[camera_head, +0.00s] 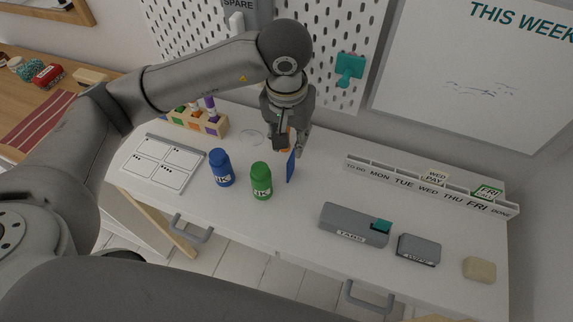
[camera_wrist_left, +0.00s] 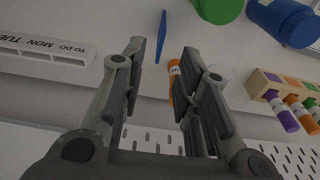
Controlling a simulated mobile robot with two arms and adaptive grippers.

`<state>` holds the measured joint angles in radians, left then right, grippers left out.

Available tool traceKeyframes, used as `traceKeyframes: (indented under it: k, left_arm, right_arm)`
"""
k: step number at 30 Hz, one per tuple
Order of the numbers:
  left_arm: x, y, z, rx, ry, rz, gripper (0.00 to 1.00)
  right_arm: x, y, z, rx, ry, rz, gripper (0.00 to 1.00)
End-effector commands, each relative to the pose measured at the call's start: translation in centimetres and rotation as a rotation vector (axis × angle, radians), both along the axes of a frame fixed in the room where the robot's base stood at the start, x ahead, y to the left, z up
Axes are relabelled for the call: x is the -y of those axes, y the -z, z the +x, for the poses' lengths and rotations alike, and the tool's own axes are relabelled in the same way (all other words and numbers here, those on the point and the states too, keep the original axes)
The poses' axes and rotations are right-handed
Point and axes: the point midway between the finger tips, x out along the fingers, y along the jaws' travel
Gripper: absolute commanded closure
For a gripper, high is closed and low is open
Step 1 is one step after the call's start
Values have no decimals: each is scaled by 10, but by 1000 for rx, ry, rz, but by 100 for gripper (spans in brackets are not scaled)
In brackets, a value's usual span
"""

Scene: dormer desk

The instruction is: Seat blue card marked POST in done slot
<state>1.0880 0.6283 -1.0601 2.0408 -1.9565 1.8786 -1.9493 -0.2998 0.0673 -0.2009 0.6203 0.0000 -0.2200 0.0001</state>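The blue card (camera_head: 291,166) stands nearly edge-on on the desk, right of the green bottle; its POST marking is not readable. My left gripper (camera_head: 292,143) is above and around its upper end in the head view. In the left wrist view my left gripper (camera_wrist_left: 163,52) is open, with the blue card (camera_wrist_left: 161,36) showing as a thin strip between and beyond the fingertips, apparently with gaps on both sides. The white slotted rack (camera_head: 430,189) is at the right back, its DONE slot (camera_head: 502,212) at the right end. My right gripper is not in view.
A cream card (camera_head: 435,177) and a green-edged FRI card (camera_head: 488,192) stand in the rack. Green (camera_head: 261,181) and blue (camera_head: 221,168) bottles are left of the blue card.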

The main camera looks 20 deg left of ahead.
Motion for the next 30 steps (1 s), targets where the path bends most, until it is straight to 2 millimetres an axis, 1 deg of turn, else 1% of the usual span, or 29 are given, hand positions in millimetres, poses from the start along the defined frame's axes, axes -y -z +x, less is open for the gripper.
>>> traceKeyframes:
  k: [3,6,11,16,18,21,24,29,30]
  left_arm:
    - [0,17,2,-5,-2,0,70]
    - [-1,27,3,-4,0,1,70]
    - [-1,37,3,-5,-1,1,70]
    - [-3,58,4,-6,-2,1,70]
    - [-2,69,6,-6,0,1,70]
    - [-2,79,7,-4,0,-1,70]
    - [-2,83,8,-2,1,0,70]
    - [-2,83,8,-1,1,0,70]
    - [-2,83,8,-1,1,0,73]
  right_arm:
    - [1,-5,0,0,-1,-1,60]
    - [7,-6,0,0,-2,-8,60]
    - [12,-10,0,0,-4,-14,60]
    - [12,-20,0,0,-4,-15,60]
    - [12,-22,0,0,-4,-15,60]
    - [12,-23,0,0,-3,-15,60]
    - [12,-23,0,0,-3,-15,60]
    - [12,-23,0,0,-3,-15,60]
    - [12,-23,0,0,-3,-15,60]
